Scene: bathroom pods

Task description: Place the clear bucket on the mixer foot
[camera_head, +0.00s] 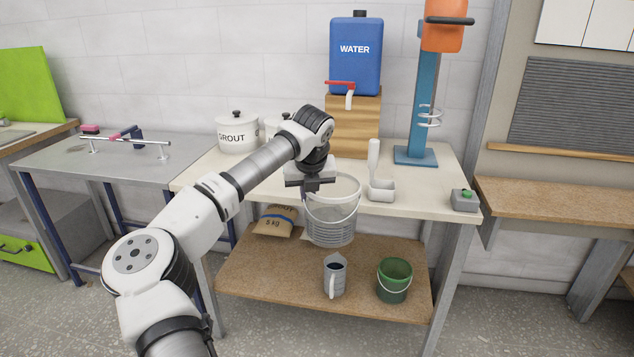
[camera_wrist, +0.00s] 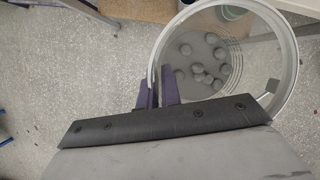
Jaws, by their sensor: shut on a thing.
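The clear bucket (camera_head: 331,217) hangs upright from my gripper (camera_head: 309,184) in front of the white worktop's front edge. In the wrist view the fingers (camera_wrist: 157,92) are shut on the near rim of the clear bucket (camera_wrist: 291,62). Several grey round lumps (camera_wrist: 208,66) show inside it. The mixer foot (camera_head: 415,156) is a flat blue plate at the back right of the worktop, with nothing on it. The blue mixer post (camera_head: 420,105) rises from it, with a pale spiral whisk (camera_head: 430,117) above the plate and an orange head (camera_head: 445,25) on top.
White grout pots (camera_head: 237,135) stand at the worktop's left. A blue water can (camera_head: 355,60) sits on a wooden block (camera_head: 352,135). A jug (camera_head: 334,275) and green bucket (camera_head: 394,281) stand on the lower shelf.

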